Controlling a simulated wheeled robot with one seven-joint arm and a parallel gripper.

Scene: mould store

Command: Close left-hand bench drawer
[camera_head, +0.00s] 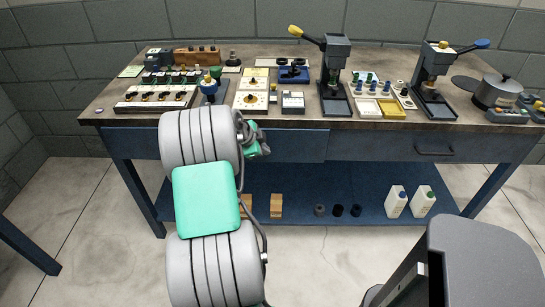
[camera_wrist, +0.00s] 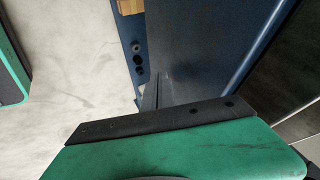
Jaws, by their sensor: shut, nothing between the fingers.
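The left-hand bench drawer (camera_head: 298,147) is a dark blue front under the worktop, left of centre in the head view. My arm covers its left part, and its handle is hidden. Its right edge shows against the bench, but I cannot tell how far it stands out. My gripper (camera_head: 257,141) is at the drawer front, mostly hidden behind my arm. In the wrist view my gripper (camera_wrist: 165,119) is shut and empty, with a green body and black edge close to a dark blue panel (camera_wrist: 215,45). Whether it touches the panel cannot be told.
The right-hand drawer (camera_head: 390,147) has a dark handle (camera_head: 434,152). The worktop (camera_head: 215,115) carries presses, trays and a pot. The lower shelf (camera_head: 295,190) holds wooden blocks, dark cylinders and two white bottles (camera_head: 396,202). Pale floor (camera_head: 110,250) is clear at left.

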